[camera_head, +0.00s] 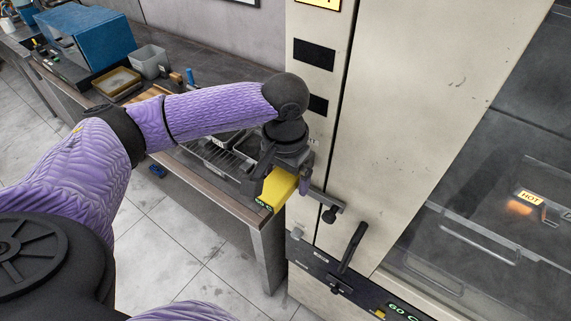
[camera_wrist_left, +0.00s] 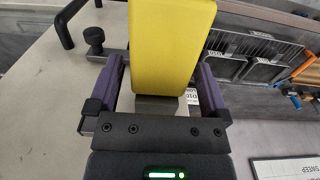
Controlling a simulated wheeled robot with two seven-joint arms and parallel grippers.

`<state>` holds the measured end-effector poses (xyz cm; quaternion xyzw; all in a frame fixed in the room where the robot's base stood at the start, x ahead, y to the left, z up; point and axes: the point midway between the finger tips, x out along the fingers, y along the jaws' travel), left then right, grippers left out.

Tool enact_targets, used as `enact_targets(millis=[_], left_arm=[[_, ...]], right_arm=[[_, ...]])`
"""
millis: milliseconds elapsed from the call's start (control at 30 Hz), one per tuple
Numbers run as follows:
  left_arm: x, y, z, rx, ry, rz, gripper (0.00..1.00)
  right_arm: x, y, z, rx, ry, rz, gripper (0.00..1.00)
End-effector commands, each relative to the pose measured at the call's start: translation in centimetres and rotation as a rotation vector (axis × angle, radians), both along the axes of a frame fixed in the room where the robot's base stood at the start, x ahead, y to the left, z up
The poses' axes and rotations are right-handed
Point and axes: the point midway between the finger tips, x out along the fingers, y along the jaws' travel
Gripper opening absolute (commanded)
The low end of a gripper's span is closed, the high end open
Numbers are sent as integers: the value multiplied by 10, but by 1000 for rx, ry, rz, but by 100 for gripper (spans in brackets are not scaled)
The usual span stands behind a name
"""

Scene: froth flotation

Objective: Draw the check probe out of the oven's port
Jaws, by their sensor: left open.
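The check probe appears to be the yellow block (camera_head: 279,187) with a small green readout, at the side of the beige oven (camera_head: 400,110). The block fills the upper middle of the left wrist view (camera_wrist_left: 172,45). My left gripper (camera_head: 284,172) is open around the block, one finger on each side. In the left wrist view my left gripper (camera_wrist_left: 158,88) shows gaps between its fingers and the block. The probe's stem and the oven's port are hidden. My right gripper is not in view.
A latch bar with a black knob (camera_head: 329,214) and a black door handle (camera_head: 353,247) stick out close to the gripper. A bench (camera_head: 226,199) with wire racks stands behind. A blue box (camera_head: 88,38) and a grey bin (camera_head: 150,61) are farther back.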

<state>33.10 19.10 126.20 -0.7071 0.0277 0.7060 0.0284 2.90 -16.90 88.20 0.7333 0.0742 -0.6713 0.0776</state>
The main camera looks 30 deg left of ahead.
Motion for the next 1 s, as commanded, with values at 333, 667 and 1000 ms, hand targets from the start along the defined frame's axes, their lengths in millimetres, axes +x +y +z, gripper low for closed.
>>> enact_targets(millis=[333,667,1000], left_arm=[[0,0,0,0,0,0,49],[-3,0,2,0,2,0,10],[-23,2,2,0,2,0,10]], right_arm=[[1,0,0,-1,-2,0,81],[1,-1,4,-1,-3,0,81],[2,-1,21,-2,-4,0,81]])
